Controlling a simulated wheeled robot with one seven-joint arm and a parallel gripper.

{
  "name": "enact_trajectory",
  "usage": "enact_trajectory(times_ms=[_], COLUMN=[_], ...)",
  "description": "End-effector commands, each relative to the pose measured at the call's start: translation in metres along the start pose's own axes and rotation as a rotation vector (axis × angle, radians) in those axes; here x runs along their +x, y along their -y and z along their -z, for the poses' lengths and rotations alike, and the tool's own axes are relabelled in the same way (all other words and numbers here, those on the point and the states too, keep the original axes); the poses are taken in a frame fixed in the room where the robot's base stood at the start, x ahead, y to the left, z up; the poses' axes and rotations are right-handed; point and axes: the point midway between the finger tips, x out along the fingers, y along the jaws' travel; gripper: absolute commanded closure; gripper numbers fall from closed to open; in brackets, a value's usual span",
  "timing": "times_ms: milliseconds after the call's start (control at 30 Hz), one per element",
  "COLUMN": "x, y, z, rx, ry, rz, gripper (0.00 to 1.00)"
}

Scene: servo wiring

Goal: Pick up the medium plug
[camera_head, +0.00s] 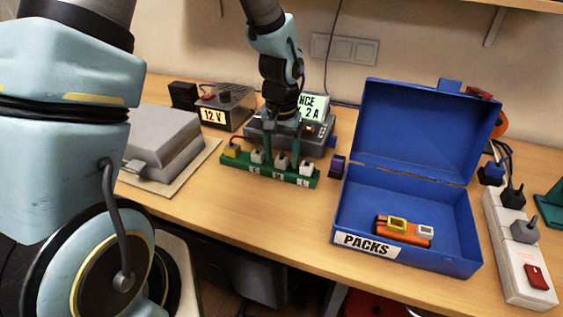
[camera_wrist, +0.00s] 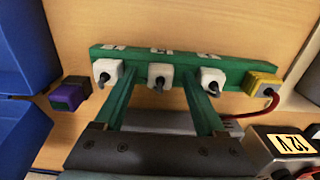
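A green rail (camera_head: 240,163) stands on the bench with three white plugs in a row and a yellow plug (camera_head: 231,150) at its left end. The middle white plug (camera_head: 281,161), in the medium position, shows in the wrist view (camera_wrist: 160,74) with a dark cable stub. My gripper (camera_head: 282,153) is over the rail, pointing down. In the wrist view its two green fingers (camera_wrist: 161,86) are spread, one on each side of the middle plug, with gaps visible. The other white plugs (camera_wrist: 107,70) (camera_wrist: 212,80) lie outside the fingers. Contact with the plug cannot be seen.
An open blue box (camera_head: 408,262) labelled PACKS holds an orange pack (camera_head: 403,233). A purple-black plug (camera_head: 337,166) lies between rail and box. A 12 V supply (camera_head: 228,108) and a meter stand behind. A grey case (camera_head: 165,140) is left, a power strip (camera_head: 512,250) right.

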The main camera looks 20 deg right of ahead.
Motion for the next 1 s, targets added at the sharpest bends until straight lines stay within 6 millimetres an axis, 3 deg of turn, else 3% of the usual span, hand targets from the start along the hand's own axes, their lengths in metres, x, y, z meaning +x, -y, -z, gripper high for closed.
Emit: enact_trajectory(times_ms=[67, 633, 1000], x=[-0.0001, -0.0004, -0.0009], y=[0.0, 0.0, 0.0], z=[0.0, 0.0001, 0.0002], rx=[0.0, 0.0, 0.0], ry=[0.0, 0.0, -0.001], rz=[0.0, 0.0, 0.0], gripper=[0.35, 0.99, 1.0])
